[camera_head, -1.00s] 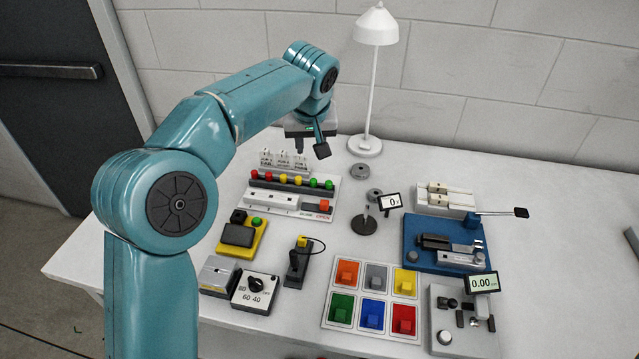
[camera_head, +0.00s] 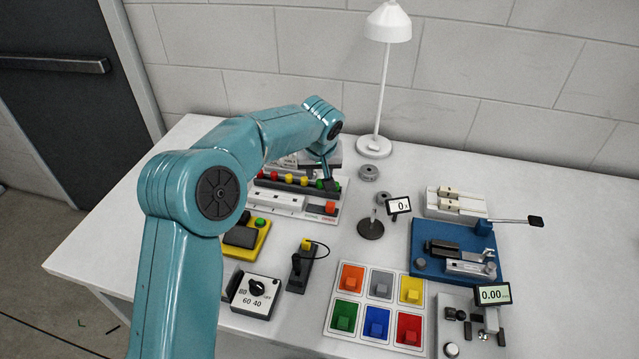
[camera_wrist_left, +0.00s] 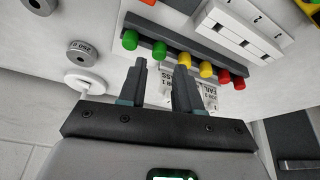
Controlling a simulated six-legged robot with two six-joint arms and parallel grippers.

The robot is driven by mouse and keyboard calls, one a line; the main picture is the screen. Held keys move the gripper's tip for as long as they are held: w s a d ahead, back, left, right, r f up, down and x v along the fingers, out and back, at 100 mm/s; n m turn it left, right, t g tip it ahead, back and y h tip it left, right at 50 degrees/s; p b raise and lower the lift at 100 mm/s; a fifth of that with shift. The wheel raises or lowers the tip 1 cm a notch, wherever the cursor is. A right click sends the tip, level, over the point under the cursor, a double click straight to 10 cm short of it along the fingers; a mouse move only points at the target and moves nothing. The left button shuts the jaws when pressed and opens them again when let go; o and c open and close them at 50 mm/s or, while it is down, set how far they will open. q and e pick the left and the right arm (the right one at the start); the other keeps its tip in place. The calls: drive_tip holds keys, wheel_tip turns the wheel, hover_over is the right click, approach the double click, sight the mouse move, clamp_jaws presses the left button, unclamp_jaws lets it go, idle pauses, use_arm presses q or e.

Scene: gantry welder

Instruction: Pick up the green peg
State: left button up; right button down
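A dark rack (camera_wrist_left: 185,55) holds a row of round-headed red, yellow and green pegs. In the left wrist view two green pegs are at one end, an outer green peg (camera_wrist_left: 130,40) and an inner green peg (camera_wrist_left: 159,48). My left gripper (camera_wrist_left: 160,75) is open, with a gap between its two fingers and nothing held. Its fingertips point toward the green end of the row. In the head view my left gripper (camera_head: 327,181) is close to the green end of the rack, partly hiding it. Contact cannot be told. My right gripper is not in view.
A tray (camera_head: 392,348) of coloured square compartments, one with a green block (camera_head: 344,316), is at the front. A white lamp (camera_head: 374,147) and weights (camera_head: 369,172) stand behind. A blue fixture (camera_head: 430,267) is at right.

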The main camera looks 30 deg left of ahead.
use_arm(q)
drive_tip(key=x, duration=0.4)
drive_tip(key=shift+f, duration=0.15)
clamp_jaws()
wheel_tip(320, 180, up, 12)
drive_tip(key=p, duration=0.2)
wheel_tip(320, 180, up, 8)
drive_tip(key=p, duration=0.2)
hover_over(320, 183)
drive_tip(key=shift+w, duration=0.3)
drive_tip(key=shift+w+a+n, duration=0.1)
drive_tip(key=shift+w+n, duration=0.1)
drive_tip(key=shift+n, duration=0.1)
